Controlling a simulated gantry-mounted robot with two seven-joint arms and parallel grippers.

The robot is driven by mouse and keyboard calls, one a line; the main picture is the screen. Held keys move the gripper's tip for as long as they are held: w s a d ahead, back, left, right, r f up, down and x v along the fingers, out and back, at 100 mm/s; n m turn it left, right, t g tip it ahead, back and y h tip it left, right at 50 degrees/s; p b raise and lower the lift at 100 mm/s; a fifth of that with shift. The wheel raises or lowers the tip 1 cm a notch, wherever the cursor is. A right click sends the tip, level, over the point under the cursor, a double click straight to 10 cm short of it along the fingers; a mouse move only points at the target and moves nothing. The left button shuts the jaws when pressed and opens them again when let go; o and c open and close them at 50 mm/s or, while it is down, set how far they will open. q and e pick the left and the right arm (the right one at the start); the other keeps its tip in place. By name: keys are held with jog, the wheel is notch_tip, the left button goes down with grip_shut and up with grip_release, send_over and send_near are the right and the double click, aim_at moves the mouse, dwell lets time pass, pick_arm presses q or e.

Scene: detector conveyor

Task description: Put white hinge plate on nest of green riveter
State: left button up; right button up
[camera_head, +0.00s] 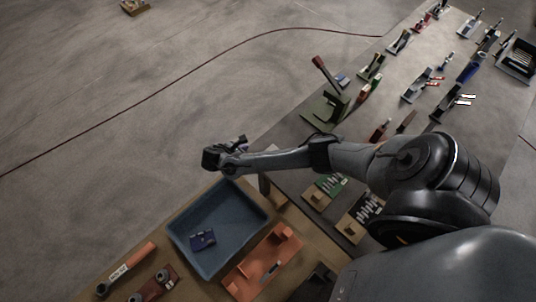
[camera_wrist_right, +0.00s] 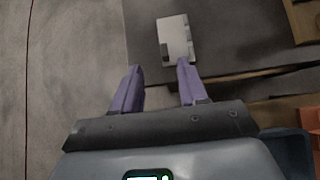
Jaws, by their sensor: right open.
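A white plate with a notched side and a dark patch, which looks like the hinge plate (camera_wrist_right: 174,40), lies on the dark table top near its edge in the right wrist view. In the head view the right gripper (camera_head: 240,143) hangs beyond the blue tray. A dark green device with a red lever (camera_head: 327,107), perhaps the green riveter, stands on the grey table; its nest is unclear.
A blue tray (camera_head: 180,238) holding a dark blue part (camera_head: 202,240) and an orange fixture (camera_head: 262,262) are on the near wooden bench. Several small tools and fixtures line the grey table (camera_head: 290,131). My right arm covers its near part.

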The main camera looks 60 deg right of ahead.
jog(key=shift+x, duration=1.9)
jog(key=f, duration=0.1)
jog(key=d+f, duration=0.1)
jog(key=s+f, duration=0.1)
jog(key=shift+s+d+f, duration=0.1)
jog(key=shift+d+f, duration=0.1)
jog(key=shift+d, duration=0.1)
jog(key=shift+s+d+f, duration=0.15)
jog(key=shift+d+f, duration=0.25)
jog(key=shift+d, duration=0.05)
grip_shut()
